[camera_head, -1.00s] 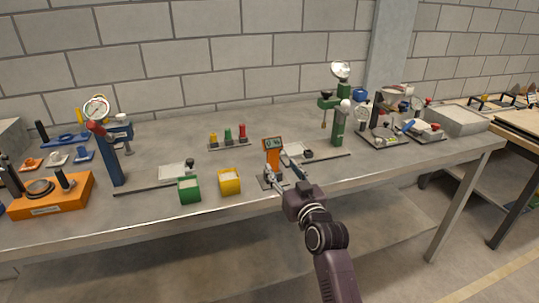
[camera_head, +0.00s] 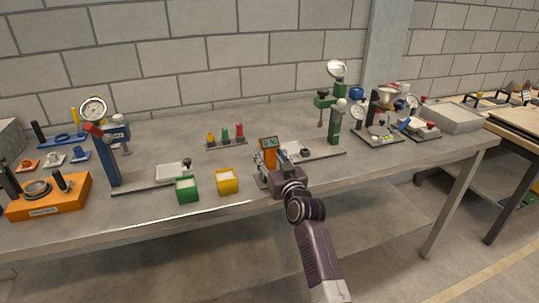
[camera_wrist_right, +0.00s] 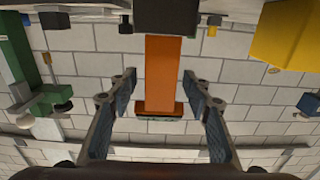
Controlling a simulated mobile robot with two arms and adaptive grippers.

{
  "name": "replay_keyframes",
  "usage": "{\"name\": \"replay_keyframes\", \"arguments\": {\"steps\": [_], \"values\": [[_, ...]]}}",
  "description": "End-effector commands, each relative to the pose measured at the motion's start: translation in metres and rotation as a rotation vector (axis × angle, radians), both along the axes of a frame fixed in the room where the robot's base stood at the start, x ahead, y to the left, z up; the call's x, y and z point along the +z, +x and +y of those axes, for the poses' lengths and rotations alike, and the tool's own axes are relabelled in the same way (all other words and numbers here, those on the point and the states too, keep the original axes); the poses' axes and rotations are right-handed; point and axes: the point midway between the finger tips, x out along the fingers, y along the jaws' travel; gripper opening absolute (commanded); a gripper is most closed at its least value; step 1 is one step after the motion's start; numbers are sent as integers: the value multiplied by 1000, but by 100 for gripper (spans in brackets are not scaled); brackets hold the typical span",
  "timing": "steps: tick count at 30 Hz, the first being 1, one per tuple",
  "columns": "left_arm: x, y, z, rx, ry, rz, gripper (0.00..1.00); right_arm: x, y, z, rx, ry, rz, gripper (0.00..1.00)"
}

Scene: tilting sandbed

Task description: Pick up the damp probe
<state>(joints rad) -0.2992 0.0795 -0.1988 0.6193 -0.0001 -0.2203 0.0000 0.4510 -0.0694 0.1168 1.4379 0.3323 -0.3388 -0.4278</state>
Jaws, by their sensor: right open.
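The damp probe is an upright orange device (camera_head: 269,143) with a small display on top, at the front middle of the grey table (camera_head: 300,182). In the right wrist view its orange body (camera_wrist_right: 163,72) appears upside down, with its dark display end pointing down. My right gripper (camera_head: 270,160) is open, one finger on each side of the probe. The wrist view shows gaps between both fingers and the orange body, so it is not gripped. The probe's lower part is partly hidden by the gripper in the head view. My left gripper is not in view.
A yellow box (camera_head: 228,182) and a green box (camera_head: 187,190) stand just left of the probe. A green gauge stand (camera_head: 335,118) is behind to the right, a blue gauge stand (camera_head: 108,155) at the left. A rack of coloured pegs (camera_head: 226,143) lies behind.

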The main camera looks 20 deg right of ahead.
Motion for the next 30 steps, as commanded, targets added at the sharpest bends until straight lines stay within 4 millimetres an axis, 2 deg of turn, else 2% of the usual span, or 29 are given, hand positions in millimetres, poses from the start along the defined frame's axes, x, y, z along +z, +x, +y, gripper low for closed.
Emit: {"name": "replay_keyframes", "arguments": {"steps": [2,12,23,26,30], "values": [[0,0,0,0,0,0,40,0,0,0,0,0,0,43],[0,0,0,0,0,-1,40,0,0,0,0,-1,1,6],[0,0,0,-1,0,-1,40,6,0,0,1,-1,-1,6],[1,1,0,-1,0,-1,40,17,0,1,1,-1,-4,6],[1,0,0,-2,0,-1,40,42,0,0,0,-1,-8,6]]}}
